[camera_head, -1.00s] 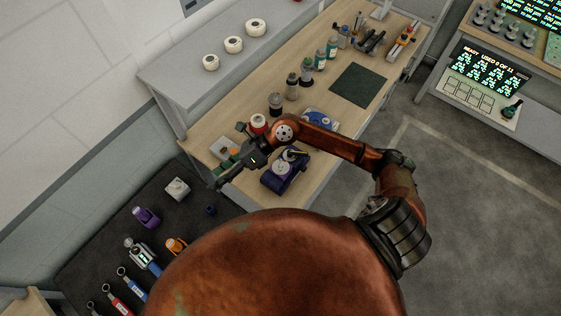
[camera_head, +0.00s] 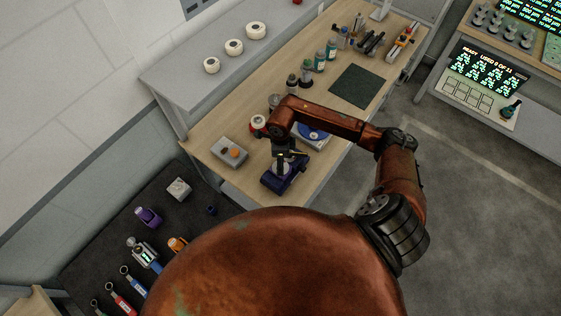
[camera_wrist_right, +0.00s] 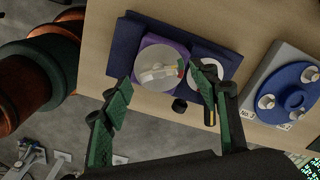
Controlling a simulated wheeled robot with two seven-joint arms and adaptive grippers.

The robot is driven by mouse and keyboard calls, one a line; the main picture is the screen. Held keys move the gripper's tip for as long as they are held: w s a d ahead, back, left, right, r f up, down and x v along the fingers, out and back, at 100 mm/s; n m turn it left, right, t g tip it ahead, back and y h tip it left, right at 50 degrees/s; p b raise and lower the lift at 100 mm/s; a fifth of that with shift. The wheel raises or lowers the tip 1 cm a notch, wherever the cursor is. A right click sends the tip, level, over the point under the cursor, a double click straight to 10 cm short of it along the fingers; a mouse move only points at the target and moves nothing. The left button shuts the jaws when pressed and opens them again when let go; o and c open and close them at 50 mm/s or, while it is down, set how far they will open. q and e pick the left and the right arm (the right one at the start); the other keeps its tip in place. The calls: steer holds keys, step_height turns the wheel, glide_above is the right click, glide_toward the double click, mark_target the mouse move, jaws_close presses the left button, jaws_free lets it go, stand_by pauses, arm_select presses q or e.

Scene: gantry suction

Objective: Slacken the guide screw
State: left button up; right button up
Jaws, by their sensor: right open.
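A dark blue and purple fixture (camera_head: 272,183) sits near the front edge of the wooden bench. In the right wrist view the fixture (camera_wrist_right: 125,48) carries a round pale disc (camera_wrist_right: 165,62) with a small red and green part on it, and a white disc (camera_wrist_right: 207,73) beside it. A black knob (camera_wrist_right: 180,105) stands at its near edge. I cannot tell which part is the guide screw. My right gripper (camera_wrist_right: 160,76) is open above the fixture, its green fingers apart with nothing visibly held. One finger overlaps the white disc and a yellow-and-black piece. My left gripper is not in view.
A grey device with a blue disc (camera_wrist_right: 289,88) stands close beside the fixture. A grey box with an orange button (camera_head: 234,153) lies to the left. Bottles (camera_head: 320,58) and a dark mat (camera_head: 358,86) are farther along the bench.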

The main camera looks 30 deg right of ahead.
steer(key=shift+f, duration=0.5)
steer(key=c, duration=1.2)
